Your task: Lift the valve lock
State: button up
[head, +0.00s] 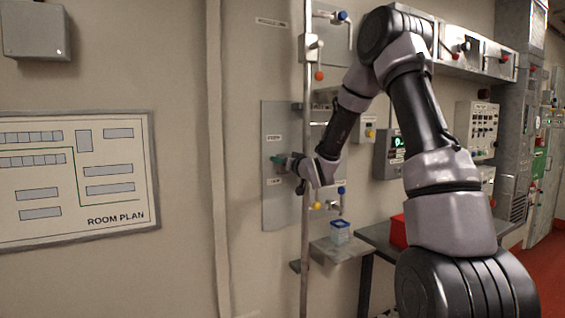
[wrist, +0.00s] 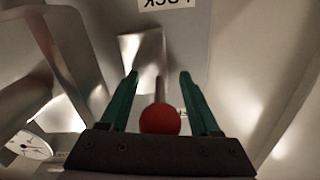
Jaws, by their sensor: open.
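In the wrist view, a red ball knob (wrist: 160,119) on a short grey stem sits between the two green fingers of my gripper (wrist: 158,76). The fingers are apart, one on each side of the knob, and I cannot tell whether either touches it. A white label (wrist: 167,3) at the top edge shows upside-down letters that look like LOCK. In the head view my gripper (head: 280,161) is at the grey wall panel (head: 275,210). The knob between its fingers cannot be made out there.
A vertical pipe (head: 306,240) runs close by my wrist. Above is a valve with a red knob (head: 319,76) and a blue-knobbed lever (head: 343,16). Below are a yellow knob (head: 317,206), another blue-knobbed lever (head: 341,190) and a shelf (head: 340,250) with a small blue-and-white container (head: 340,232).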

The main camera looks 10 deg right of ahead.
grip_shut()
dwell(1.5)
